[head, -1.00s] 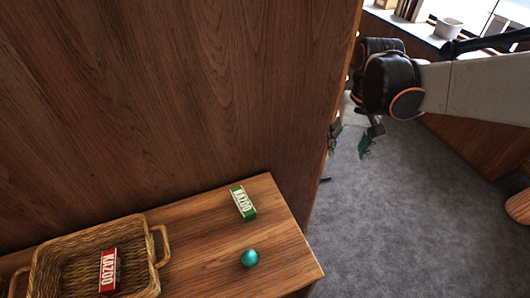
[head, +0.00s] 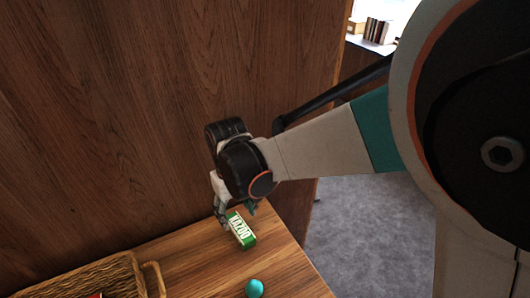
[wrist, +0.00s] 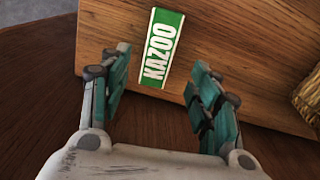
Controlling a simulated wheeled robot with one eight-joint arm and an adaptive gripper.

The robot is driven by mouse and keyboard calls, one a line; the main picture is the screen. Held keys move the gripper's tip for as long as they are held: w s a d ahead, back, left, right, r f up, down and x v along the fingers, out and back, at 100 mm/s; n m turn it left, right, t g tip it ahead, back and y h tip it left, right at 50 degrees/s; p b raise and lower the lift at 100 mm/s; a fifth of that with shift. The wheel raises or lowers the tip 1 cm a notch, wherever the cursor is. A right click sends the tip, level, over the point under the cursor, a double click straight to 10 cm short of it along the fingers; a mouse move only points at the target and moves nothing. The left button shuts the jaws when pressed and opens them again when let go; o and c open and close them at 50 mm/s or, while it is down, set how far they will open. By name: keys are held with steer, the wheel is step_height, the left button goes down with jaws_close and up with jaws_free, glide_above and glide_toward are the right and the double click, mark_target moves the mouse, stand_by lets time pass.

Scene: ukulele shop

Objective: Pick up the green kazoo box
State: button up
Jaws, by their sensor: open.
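The green kazoo box (head: 241,231), with a white KAZOO label, lies on the wooden counter near the back panel. It also shows in the wrist view (wrist: 160,48), ahead of and between the fingers. My gripper (head: 236,212) is at the box's far side in the head view, just above the counter. In the wrist view my gripper (wrist: 158,82) is open and empty, one teal-padded finger on each side, with the near end of the box close to the gap between the fingertips. The far finger is partly hidden in the head view.
A teal ball (head: 254,288) sits on the counter (head: 195,255) in front of the box. A wicker basket (head: 110,275) stands at the left, with a bit of red inside. A tall wooden panel (head: 110,120) rises behind the counter.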

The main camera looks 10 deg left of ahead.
mark_target(240, 227)
steer(key=shift+s+d+f, duration=0.1)
steer(key=shift+d+f, duration=0.05)
steer(key=shift+f, duration=0.8)
steer(key=shift+f+b, duration=0.35)
steer(key=shift+f, duration=0.05)
step_height(240, 227, down, 5)
steer(key=shift+d+r+b, duration=0.1)
steer(key=shift+b, duration=1.1)
steer(key=c, duration=1)
